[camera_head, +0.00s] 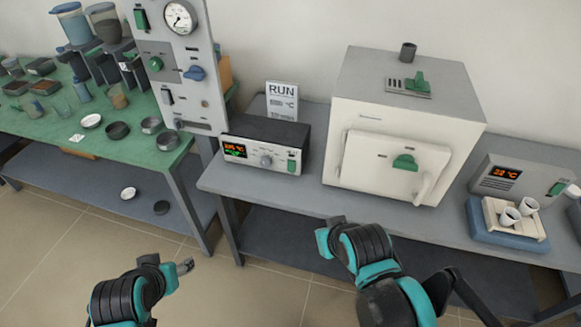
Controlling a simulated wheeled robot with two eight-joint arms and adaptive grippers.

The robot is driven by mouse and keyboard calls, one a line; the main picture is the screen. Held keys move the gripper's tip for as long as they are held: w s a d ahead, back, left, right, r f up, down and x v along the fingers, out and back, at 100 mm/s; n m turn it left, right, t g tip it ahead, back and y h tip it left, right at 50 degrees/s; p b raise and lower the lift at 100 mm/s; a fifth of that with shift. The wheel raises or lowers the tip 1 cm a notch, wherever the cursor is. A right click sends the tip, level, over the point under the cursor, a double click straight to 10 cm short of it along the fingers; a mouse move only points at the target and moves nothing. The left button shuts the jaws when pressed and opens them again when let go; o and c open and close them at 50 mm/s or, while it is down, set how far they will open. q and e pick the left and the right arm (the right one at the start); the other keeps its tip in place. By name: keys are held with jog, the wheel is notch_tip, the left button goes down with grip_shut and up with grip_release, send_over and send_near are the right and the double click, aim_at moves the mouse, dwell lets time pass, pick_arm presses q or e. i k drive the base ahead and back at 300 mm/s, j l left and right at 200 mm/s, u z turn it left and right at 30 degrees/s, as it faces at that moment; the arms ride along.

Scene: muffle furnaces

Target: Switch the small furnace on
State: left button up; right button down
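A white box furnace (385,110) with a closed front door, a green door latch and a chimney stands on the grey bench; I cannot tell if it is the small one. A control box (262,148) to its left has a lit display, a knob and a green rocker switch (292,166). Another control box (515,178) to its right shows an orange reading of about 22 °C and a green switch (557,188). My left gripper (185,267) is over the floor, low at the left. My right gripper (328,236) is before the bench, its fingers mostly hidden. Both are away from the switches.
A tall gauge panel (182,75) stands between the benches. A RUN card (282,103) is behind the left control box. The green bench (60,128) holds several dishes and jars. The bench's front left is clear.

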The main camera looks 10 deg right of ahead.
aim_at(292, 165)
jog(key=j+z, duration=0.35)
jog(key=i+j+z, duration=0.1)
jog(key=j+z, duration=0.55)
jog(key=l, duration=0.1)
